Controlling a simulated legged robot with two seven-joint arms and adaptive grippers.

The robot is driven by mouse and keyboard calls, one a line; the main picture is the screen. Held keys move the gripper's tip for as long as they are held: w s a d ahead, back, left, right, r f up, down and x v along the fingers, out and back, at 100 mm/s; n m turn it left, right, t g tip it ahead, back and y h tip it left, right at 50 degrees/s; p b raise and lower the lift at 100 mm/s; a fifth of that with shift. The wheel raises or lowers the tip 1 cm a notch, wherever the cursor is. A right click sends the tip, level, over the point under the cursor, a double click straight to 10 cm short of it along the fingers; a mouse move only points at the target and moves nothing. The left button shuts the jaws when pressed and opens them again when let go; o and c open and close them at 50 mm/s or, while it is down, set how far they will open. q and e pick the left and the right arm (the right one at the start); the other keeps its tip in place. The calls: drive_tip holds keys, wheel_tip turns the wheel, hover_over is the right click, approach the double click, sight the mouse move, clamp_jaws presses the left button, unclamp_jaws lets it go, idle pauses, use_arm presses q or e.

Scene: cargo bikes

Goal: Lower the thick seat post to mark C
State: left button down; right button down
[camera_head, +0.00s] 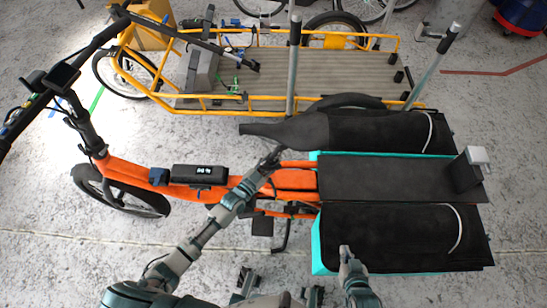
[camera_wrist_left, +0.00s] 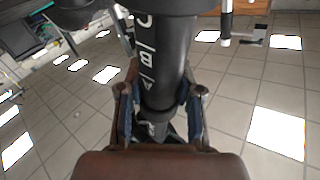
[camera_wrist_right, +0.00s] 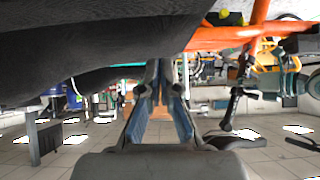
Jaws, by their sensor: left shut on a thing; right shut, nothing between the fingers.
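The thick seat post (camera_wrist_left: 160,60) is a black tube with white letters C, B and A, seen in the left wrist view. My left gripper (camera_wrist_left: 160,108) is closed around it, one finger on each side, just beyond the A. In the head view my left gripper (camera_head: 271,160) reaches under the black saddle (camera_head: 290,131) of the orange bike, which hides the post. The frame joint below the post is not clear. My right gripper (camera_head: 346,255) is over the near black side bag; its fingers meet, empty, in the right wrist view (camera_wrist_right: 160,85).
The orange cargo bike (camera_head: 130,172) has a black rear deck (camera_head: 385,178) between two black side bags (camera_head: 395,235). A yellow cargo bike (camera_head: 300,98) stands behind it, with upright grey posts near the saddle.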

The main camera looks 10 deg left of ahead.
use_arm(q)
drive_tip(key=shift+s+f, duration=0.1)
drive_tip(key=shift+f, duration=0.1)
drive_tip(key=c, duration=0.9)
unclamp_jaws()
drive_tip(key=shift+r, duration=0.1)
drive_tip(key=shift+o, duration=0.8)
drive_tip(key=shift+s+r, duration=0.1)
drive_tip(key=v, duration=1.2)
